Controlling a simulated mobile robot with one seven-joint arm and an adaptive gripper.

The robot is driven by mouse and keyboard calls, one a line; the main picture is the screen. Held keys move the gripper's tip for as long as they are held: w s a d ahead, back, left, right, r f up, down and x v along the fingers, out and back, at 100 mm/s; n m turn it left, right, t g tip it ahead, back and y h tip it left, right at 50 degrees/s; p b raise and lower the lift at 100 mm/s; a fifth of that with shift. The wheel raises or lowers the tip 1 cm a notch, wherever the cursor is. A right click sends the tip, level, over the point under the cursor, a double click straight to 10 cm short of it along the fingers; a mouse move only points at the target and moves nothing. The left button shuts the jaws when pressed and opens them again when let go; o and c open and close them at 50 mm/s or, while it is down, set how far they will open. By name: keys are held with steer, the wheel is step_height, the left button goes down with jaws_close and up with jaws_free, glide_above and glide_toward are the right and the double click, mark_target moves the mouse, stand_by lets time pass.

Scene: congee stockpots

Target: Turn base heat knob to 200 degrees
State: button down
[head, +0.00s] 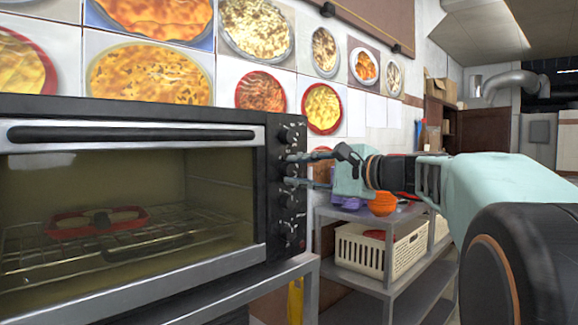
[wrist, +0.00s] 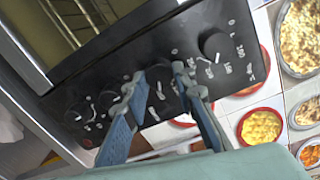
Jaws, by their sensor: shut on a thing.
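A black toaster oven (head: 135,140) stands at the left with a column of dark round knobs on its right-hand panel. My gripper (head: 287,170) reaches in from the right, its fingers one above the other at the second knob from the top. In the wrist view my gripper (wrist: 158,82) has its two blue-grey fingers on either side of that dark knob (wrist: 158,72), shut on it. The top knob (head: 288,133) is free; in the wrist view it (wrist: 215,45) has small white numbers around it. Lettering naming the held knob is not readable.
A red dish (head: 97,222) lies on the rack behind the oven's closed glass door. Right of the oven, a grey metal shelf (head: 350,214) carries an orange object (head: 383,204) and a cream basket (head: 362,252). Food pictures cover the wall behind.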

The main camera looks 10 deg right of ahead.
steer(key=shift+m, duration=0.4)
steer(key=c, duration=1.6)
jaws_free()
steer(key=v, duration=1.2)
steer(key=shift+f, duration=0.15)
